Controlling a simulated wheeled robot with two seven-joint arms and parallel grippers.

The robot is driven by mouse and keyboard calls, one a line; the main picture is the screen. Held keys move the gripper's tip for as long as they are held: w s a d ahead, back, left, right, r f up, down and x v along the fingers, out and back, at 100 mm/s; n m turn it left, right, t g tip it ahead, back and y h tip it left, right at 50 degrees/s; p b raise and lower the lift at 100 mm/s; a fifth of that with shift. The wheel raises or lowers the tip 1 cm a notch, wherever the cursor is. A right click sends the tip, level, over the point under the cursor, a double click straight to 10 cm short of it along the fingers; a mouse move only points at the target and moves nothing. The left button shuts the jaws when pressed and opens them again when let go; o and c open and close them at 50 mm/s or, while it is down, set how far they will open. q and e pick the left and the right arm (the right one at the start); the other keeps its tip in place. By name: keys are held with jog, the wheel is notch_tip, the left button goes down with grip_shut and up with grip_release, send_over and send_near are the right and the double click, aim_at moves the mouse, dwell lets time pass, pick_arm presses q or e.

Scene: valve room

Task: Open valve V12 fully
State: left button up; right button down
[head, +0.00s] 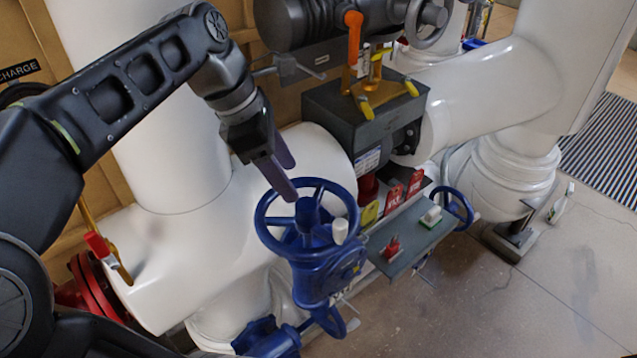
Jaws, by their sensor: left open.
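A blue handwheel (268,200) with spokes and a raised hub sits on a blue valve body (325,275) in the middle of the head view. I cannot read a V12 label on it. My left gripper (289,181) comes in from the upper left, its two dark fingers apart and empty. Its fingertips are at the far rim of the wheel in the picture; I cannot tell whether they touch it. A smaller blue handwheel (469,205) is partly hidden to the right. My right gripper is not in view.
A grey shelf (400,247) with red tags (393,199), a red padlock (392,250) and a white-green item (431,217) stands just right of the wheel. Large white pipes (200,240) lie behind and left. A dark box (350,110) stands behind. Floor (540,280) at right is mostly clear.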

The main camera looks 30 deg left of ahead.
aim_at(305, 204)
pick_arm(q)
jog(key=b+x, duration=0.3)
jog(key=shift+s+f+b, duration=0.2)
jog(key=shift+f+b, duration=0.05)
jog(key=shift+b, duration=0.15)
jog(key=shift+x, duration=2.15)
jog(key=shift+w+d, duration=0.1)
jog(key=shift+r, duration=0.1)
grip_shut()
